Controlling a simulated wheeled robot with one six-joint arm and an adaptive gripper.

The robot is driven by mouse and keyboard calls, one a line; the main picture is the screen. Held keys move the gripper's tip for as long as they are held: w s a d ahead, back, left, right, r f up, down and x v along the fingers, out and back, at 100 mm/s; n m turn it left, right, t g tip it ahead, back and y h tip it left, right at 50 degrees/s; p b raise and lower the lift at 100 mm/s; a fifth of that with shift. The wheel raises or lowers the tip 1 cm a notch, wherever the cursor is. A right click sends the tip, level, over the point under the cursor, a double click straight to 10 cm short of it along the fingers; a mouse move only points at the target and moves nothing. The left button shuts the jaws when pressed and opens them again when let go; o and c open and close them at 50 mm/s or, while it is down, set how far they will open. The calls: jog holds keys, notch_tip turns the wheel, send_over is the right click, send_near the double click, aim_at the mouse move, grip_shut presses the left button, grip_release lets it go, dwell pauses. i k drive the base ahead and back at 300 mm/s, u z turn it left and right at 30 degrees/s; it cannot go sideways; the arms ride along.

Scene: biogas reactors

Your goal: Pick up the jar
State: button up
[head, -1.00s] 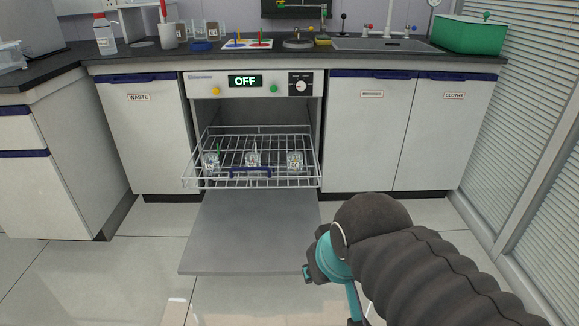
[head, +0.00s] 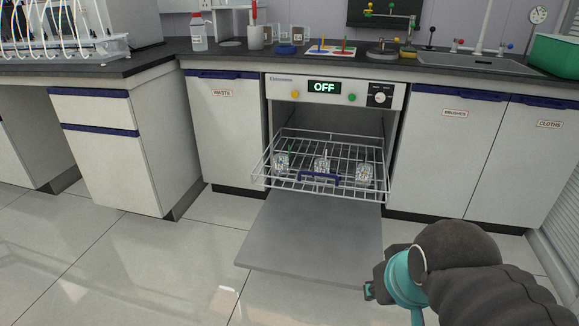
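Three small clear glass jars stand in the pulled-out wire rack (head: 268,182) of the open dishwasher: a left jar (head: 282,162), a middle jar (head: 321,167) and a right jar (head: 365,173). Thin upright items, one of them green, show by the left and middle jars. I cannot tell which jar is meant. My gripper (head: 369,291) is at the lower right, in front of and to the right of the open dishwasher door, apart from the rack and jars. Only a small part of it shows, and its fingers cannot be made out.
The dishwasher door (head: 310,238) lies open low over the floor, and its display reads OFF. The worktop (head: 220,48) above bears a bottle (head: 198,33), a colourful tray (head: 331,50) and a green bin (head: 556,56). The tiled floor at left is clear.

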aim_at(281, 160)
jog(key=z, duration=0.1)
jog(key=k, duration=0.3)
jog(key=u, duration=0.8)
jog(key=i, duration=1.1)
jog(key=u, duration=0.45)
